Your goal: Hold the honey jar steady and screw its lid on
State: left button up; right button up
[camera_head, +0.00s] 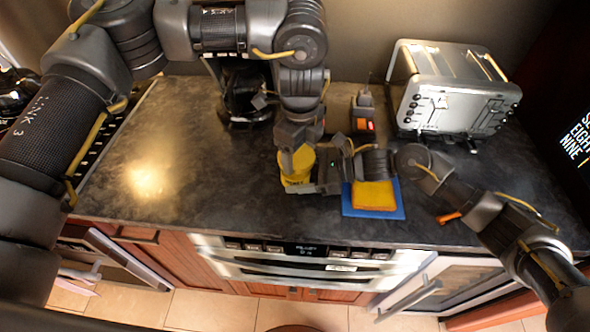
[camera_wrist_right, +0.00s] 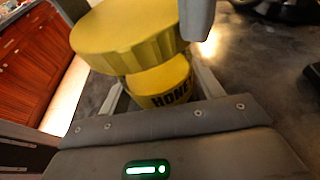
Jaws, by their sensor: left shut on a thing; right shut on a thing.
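The yellow honey jar (camera_head: 296,184) stands near the middle of the dark counter; its label shows in the right wrist view (camera_wrist_right: 172,96). My right gripper (camera_head: 318,184) comes in from the right and is shut on the jar's body, with a finger on each side. The wide yellow ribbed lid (camera_wrist_right: 130,38) is over the jar's mouth. My left gripper (camera_head: 296,150) reaches down from above and is shut on the lid, its fingers at the lid's sides. I cannot tell whether the lid is seated or just above the rim.
An orange sponge (camera_head: 374,195) lies on a blue cloth (camera_head: 352,211), right of the jar and close to my right gripper. A silver toaster (camera_head: 450,95) stands at the back right. A small orange-and-dark object (camera_head: 363,112) is behind. The counter's left side is clear.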

pick_arm(q)
jog(key=m, duration=0.3)
jog(key=shift+s+a+f+m, duration=0.2)
jog(key=shift+a+m, duration=0.05)
jog(key=shift+m, duration=0.15)
jog(key=m, duration=0.9)
jog(key=shift+d+m, duration=0.1)
jog(key=shift+m, duration=0.2)
jog(key=m, duration=0.5)
jog(key=shift+d, duration=0.3)
jog(key=o, duration=0.8)
jog(key=shift+o, duration=1)
jog(key=shift+a, duration=0.1)
jog(key=shift+w+r, duration=0.1)
